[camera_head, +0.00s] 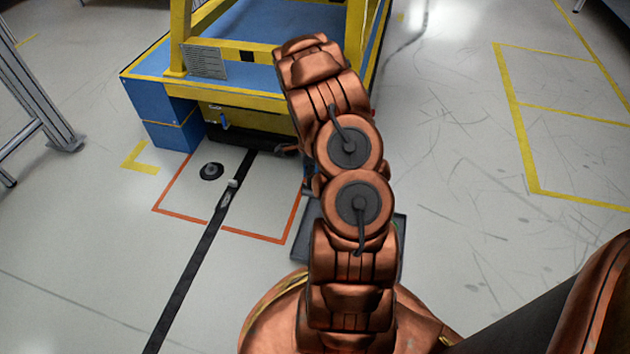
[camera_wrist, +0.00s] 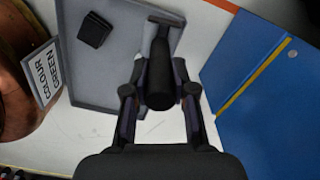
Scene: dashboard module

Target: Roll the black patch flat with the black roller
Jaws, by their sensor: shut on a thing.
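My gripper (camera_wrist: 160,80) is shut on the black roller (camera_wrist: 166,19) by its thick handle. The roller's crosswise head points up in the wrist view, over the edge of a grey tray (camera_wrist: 93,95). A small black block-like piece (camera_wrist: 93,30) lies in the tray; I cannot tell whether it is the patch. In the head view, a black strip (camera_head: 207,245) runs over the floor into an orange-outlined square, with a grey mark and a small white piece (camera_head: 233,183) on it. My arm hides the gripper and roller there.
A round black disc (camera_head: 211,171) lies inside the orange outline (camera_head: 258,237). A blue and yellow frame (camera_head: 240,75) stands behind it. The tray shows partly behind my arm (camera_head: 400,222). The floor at right is open.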

